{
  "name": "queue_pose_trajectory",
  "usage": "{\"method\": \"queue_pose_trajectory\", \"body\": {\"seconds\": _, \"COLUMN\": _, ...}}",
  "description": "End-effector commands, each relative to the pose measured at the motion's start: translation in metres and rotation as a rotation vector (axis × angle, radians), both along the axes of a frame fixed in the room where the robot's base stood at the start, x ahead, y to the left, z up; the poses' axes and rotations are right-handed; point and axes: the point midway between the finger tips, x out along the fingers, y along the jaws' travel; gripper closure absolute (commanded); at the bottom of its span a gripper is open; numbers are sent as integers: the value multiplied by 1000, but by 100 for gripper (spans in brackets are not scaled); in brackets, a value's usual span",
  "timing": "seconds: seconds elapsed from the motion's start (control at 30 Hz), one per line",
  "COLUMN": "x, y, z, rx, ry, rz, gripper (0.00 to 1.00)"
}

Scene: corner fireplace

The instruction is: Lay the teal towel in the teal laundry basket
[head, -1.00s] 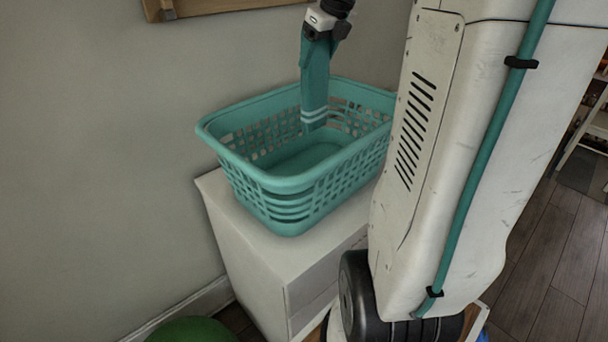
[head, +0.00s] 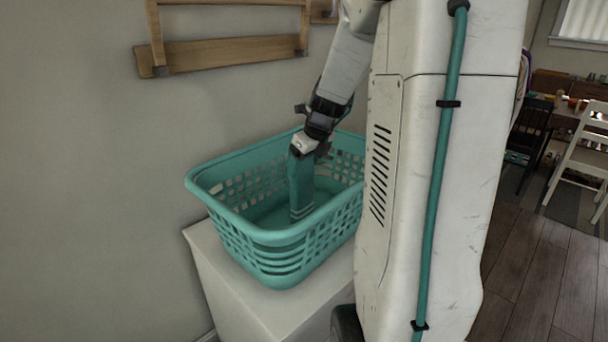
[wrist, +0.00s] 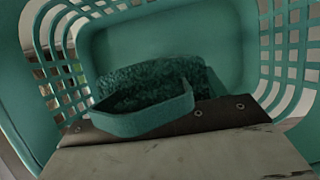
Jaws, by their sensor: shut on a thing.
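The teal laundry basket (head: 270,238) stands upright on a white cabinet, with slotted walls and an open top. The teal towel (head: 301,186) hangs from my gripper (head: 302,153) inside the basket, its lower end with pale stripes low in the basket. Whether that end touches the basket floor I cannot tell. My gripper is at about rim height, pointing down and shut on the towel. In the wrist view the folded towel (wrist: 150,108) bunches at the jaw, with the basket wall (wrist: 200,40) around it.
The white cabinet (head: 215,265) stands against a grey wall (head: 80,150). A wooden rack (head: 225,52) is on the wall above the basket. A dining table and a white chair (head: 585,160) are far right, across open wooden floor (head: 510,265).

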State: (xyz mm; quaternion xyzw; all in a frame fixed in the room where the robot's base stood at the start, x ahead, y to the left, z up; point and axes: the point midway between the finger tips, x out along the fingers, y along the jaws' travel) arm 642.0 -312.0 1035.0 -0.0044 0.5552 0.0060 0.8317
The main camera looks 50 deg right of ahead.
Motion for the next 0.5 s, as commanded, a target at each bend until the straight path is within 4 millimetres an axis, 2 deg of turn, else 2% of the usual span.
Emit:
{"method": "queue_pose_trajectory", "body": {"seconds": 0.1, "x": 0, "y": 0, "z": -19, "rx": 3, "ry": 3, "rz": 0, "gripper": 77}}
{"method": "queue_pose_trajectory", "body": {"seconds": 0.2, "x": 0, "y": 0, "z": -28, "rx": 3, "ry": 2, "rz": -1, "gripper": 77}}
{"method": "queue_pose_trajectory", "body": {"seconds": 0.5, "x": 0, "y": 0, "z": -30, "rx": 1, "ry": 1, "rz": 0, "gripper": 77}}
